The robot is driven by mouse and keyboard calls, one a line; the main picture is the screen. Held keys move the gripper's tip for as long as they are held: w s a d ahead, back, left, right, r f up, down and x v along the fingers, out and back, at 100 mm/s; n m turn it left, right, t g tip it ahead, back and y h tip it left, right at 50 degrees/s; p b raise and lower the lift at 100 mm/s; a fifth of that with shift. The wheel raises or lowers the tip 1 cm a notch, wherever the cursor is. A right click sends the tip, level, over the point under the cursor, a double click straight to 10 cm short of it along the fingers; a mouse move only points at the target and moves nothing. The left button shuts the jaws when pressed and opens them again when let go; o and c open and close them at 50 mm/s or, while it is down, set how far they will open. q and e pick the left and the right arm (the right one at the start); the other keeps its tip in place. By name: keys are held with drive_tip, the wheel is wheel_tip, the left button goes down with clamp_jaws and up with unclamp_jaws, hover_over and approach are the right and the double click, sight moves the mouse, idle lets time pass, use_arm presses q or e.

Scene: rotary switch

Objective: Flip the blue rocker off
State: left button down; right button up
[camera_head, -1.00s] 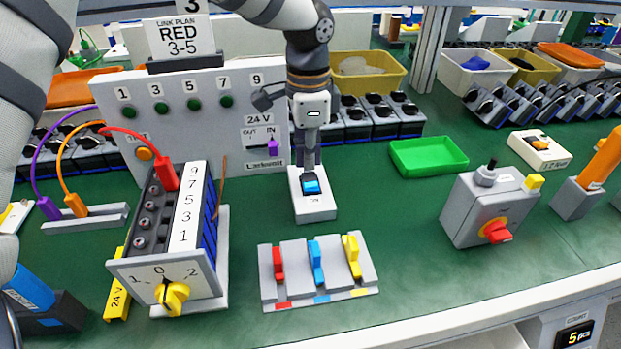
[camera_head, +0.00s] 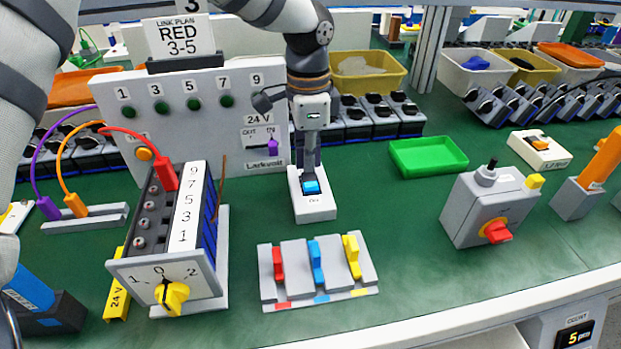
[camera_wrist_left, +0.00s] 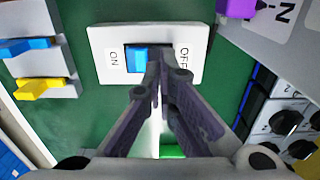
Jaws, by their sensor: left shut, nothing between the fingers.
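The blue rocker (camera_head: 311,187) sits in a white switch plate (camera_head: 296,203) on the green bench. In the left wrist view the rocker (camera_wrist_left: 137,58) lies between the plate's ON label on the left and OFF label on the right. My left gripper (camera_head: 310,170) points down over the plate with its fingers shut and empty. In the wrist view its tips (camera_wrist_left: 161,57) are at the OFF side of the rocker and hide that part. I cannot tell whether they touch it. My right gripper is not in view.
A block with red, blue and yellow levers (camera_head: 318,290) stands in front of the plate. A rotary-switch unit (camera_head: 190,280) is to the left, a panel (camera_head: 235,140) behind it. A green tray (camera_head: 428,157) and grey box with red knob (camera_head: 490,205) are to the right.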

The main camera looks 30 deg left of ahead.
sight(309, 176)
use_arm(q)
drive_tip(key=shift+f, duration=0.95)
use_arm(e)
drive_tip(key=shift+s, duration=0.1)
use_arm(q)
wheel_tip(309, 176, up, 5)
drive_tip(key=shift+r+p, duration=0.1)
drive_tip(key=shift+p, duration=0.45)
drive_tip(key=shift+r, duration=1)
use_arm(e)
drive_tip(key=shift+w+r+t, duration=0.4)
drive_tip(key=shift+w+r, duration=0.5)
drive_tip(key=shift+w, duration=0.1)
use_arm(q)
drive_tip(key=shift+f, duration=0.1)
